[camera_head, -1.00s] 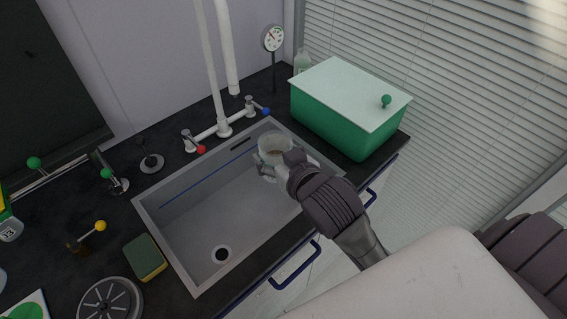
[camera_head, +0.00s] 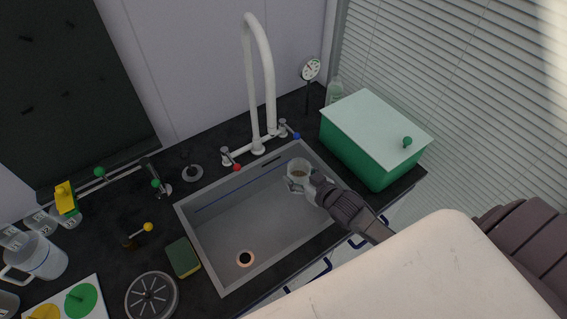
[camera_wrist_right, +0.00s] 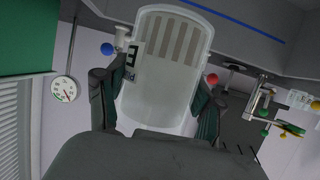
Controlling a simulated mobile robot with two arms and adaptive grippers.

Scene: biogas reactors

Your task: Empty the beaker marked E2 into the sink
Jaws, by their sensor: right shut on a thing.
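A clear beaker (camera_head: 299,171) is in my right gripper (camera_head: 301,186), above the far right part of the grey sink (camera_head: 219,240). In the right wrist view the beaker (camera_wrist_right: 165,65) stands between the two fingers of my right gripper (camera_wrist_right: 155,105), which is shut on it. A label beginning with E shows on its side; the rest of the label is hard to read. In the head view the beaker looks roughly upright, with something brownish inside. The sink's drain hole (camera_head: 245,259) is at the near left of the basin. My left gripper is not in view.
A white tap (camera_head: 257,100) with red and blue knobs stands behind the sink. A green box with a pale lid (camera_head: 375,120) is at its right. A sponge (camera_head: 183,258) and a round grey disc (camera_head: 152,297) lie at its left. The basin floor is clear.

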